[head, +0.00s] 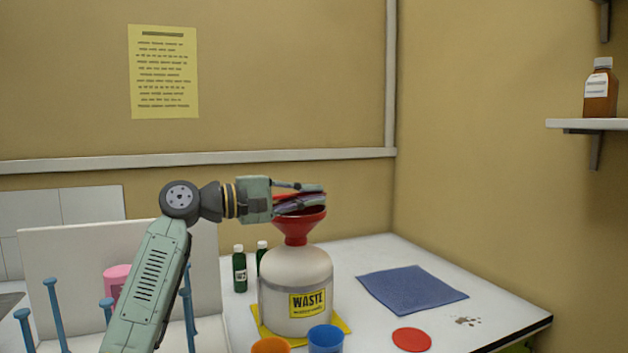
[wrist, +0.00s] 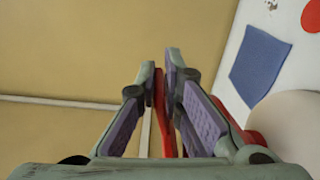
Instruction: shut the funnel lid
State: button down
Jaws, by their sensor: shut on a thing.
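A white waste container (head: 298,275) stands on the table with a red funnel (head: 297,230) in its neck. The funnel's red lid (head: 312,194) shows at the fingers, just above the funnel mouth. My gripper (head: 312,200) reaches in from the left and is shut on the lid. In the wrist view, the lid (wrist: 159,105) shows edge-on as a red strip between the purple finger pads, and part of the funnel (wrist: 238,128) shows beside the right finger. The fingers hide much of the lid, and I cannot tell its exact angle or whether it touches the rim.
The container stands on a yellow mat (head: 342,325). Two small green bottles (head: 240,270) stand behind it at the left. An orange cup (head: 270,345) and a blue cup (head: 326,339) are in front. A blue cloth (head: 411,289) and a red disc (head: 411,339) lie to the right.

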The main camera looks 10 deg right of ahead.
jog(key=shift+m, duration=0.8)
jog(key=shift+s+d+f+b, duration=0.1)
jog(key=shift+s+f+b, duration=0.05)
jog(key=shift+f+b, duration=0.9)
jog(key=shift+s+f+b, duration=0.1)
jog(key=shift+f+b, duration=0.65)
jog(key=shift+f, duration=0.6)
jog(key=c, duration=1.8)
grip_release()
jog(key=shift+f, duration=0.1)
jog(key=shift+o, duration=0.2)
jog(key=s+a, duration=0.1)
jog(key=a, duration=1.1)
jog(key=shift+s, duration=0.35)
